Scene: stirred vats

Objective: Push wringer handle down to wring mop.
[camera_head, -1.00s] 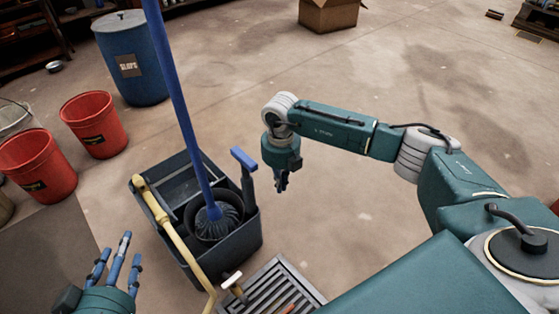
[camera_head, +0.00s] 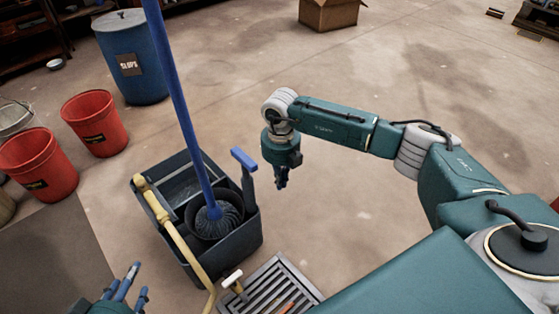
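The mop's blue pole (camera_head: 178,95) slants down into the grey mop bucket (camera_head: 253,234). Its grey head (camera_head: 214,221) sits in the round dark wringer (camera_head: 188,222). The wringer handle (camera_head: 246,172), a dark lever with a blue crossbar, stands upright at the bucket's right rim. My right gripper (camera_head: 281,184) points down just right of the handle, apart from it and holding nothing visible; its fingers overlap, so their opening is unclear. My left gripper (camera_head: 128,286) is at the lower left, partly cut off, with its fingers spread and empty, apart from the bucket.
A yellow bar (camera_head: 167,222) runs along the bucket's left side. A floor grate (camera_head: 266,290) lies in front. Red buckets (camera_head: 93,122) and a blue drum (camera_head: 133,60) stand at the left. A cardboard box (camera_head: 329,14) is at the back.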

